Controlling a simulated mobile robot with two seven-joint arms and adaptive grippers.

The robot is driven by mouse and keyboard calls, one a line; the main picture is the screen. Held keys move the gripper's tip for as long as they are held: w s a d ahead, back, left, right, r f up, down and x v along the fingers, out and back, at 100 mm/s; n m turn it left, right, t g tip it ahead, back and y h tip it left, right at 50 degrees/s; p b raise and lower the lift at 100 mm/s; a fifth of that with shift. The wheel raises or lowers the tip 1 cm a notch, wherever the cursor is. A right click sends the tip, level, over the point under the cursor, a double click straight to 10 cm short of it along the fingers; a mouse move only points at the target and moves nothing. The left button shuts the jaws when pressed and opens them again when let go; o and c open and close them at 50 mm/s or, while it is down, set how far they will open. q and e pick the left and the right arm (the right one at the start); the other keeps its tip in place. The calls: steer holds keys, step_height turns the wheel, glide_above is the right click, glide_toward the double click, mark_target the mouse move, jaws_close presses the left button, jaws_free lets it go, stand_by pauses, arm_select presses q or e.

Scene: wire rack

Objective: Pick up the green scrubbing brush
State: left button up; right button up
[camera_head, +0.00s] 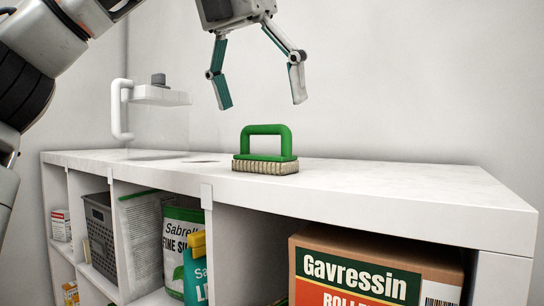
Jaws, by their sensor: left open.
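The green scrubbing brush (265,150) stands bristles down on the white shelf top, with its arched handle upward. Its bristle block is pale tan. My left gripper (263,103) is open and empty, pointing down above the brush. Its two fingers are spread wide, and a gap shows between the fingertips and the handle. My right gripper is not in view.
The white shelf unit (400,193) has a clear top right of the brush. A clear pitcher (160,125) with a white handle stands at the left. Compartments below hold a Gavressin box (365,270), a grey basket (98,225) and several packages.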

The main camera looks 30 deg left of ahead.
mark_target(262, 126)
arm_select(q)
steer(key=shift+w+f, duration=0.15)
steer(key=shift+f, duration=0.4)
steer(key=x, duration=0.5)
steer(key=shift+w+a+f, duration=0.25)
steer(key=shift+w+a, duration=0.15)
steer(key=shift+w, duration=0.05)
steer(key=c, duration=1.2)
